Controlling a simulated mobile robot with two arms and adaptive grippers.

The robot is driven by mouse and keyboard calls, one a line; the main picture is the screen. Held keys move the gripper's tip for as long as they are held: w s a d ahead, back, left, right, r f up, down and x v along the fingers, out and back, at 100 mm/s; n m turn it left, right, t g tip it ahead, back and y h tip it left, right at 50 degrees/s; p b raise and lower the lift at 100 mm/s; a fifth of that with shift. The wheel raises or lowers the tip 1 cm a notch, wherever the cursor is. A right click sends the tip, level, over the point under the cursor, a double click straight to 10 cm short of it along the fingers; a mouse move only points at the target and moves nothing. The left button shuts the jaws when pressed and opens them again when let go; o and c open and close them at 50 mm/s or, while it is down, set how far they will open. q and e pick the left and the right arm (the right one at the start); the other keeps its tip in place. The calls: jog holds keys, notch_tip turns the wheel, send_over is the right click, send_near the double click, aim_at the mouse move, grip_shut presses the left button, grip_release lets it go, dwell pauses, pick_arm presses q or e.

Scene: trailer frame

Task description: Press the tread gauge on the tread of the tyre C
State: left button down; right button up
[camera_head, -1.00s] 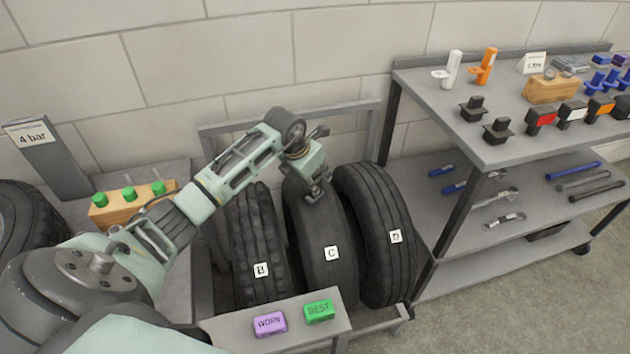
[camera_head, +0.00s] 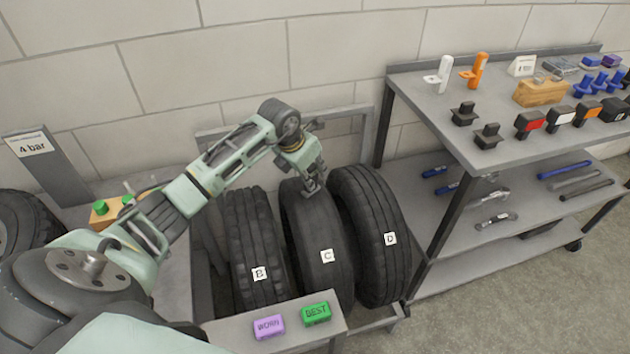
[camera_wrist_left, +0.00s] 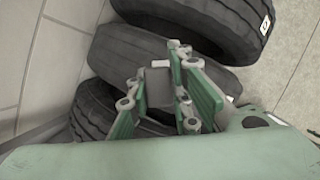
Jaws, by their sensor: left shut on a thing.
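Tyre C (camera_head: 318,232) stands upright in the rack between tyre B (camera_head: 250,235) and tyre D (camera_head: 372,220). My left gripper (camera_head: 312,190) is over the upper tread of tyre C, pointing down. In the left wrist view, my left gripper (camera_wrist_left: 167,100) is shut on a small dark grey block, the tread gauge (camera_wrist_left: 158,82), with a white part at its far side. Tyre C (camera_wrist_left: 205,79) lies behind it in that view. The fingers hide part of the gauge, and I cannot tell whether it touches the tread. My right gripper is not in view.
A purple WORN block (camera_head: 269,327) and a green BEST block (camera_head: 316,313) sit on the ledge before the tyres. The rack frame (camera_head: 368,130) rises behind the tyres. A shelf cart (camera_head: 425,95) with tools stands close on the right. A wall is behind.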

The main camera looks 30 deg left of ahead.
pick_arm(q)
jog(key=shift+r+p, duration=0.3)
jog(key=shift+r, duration=0.5)
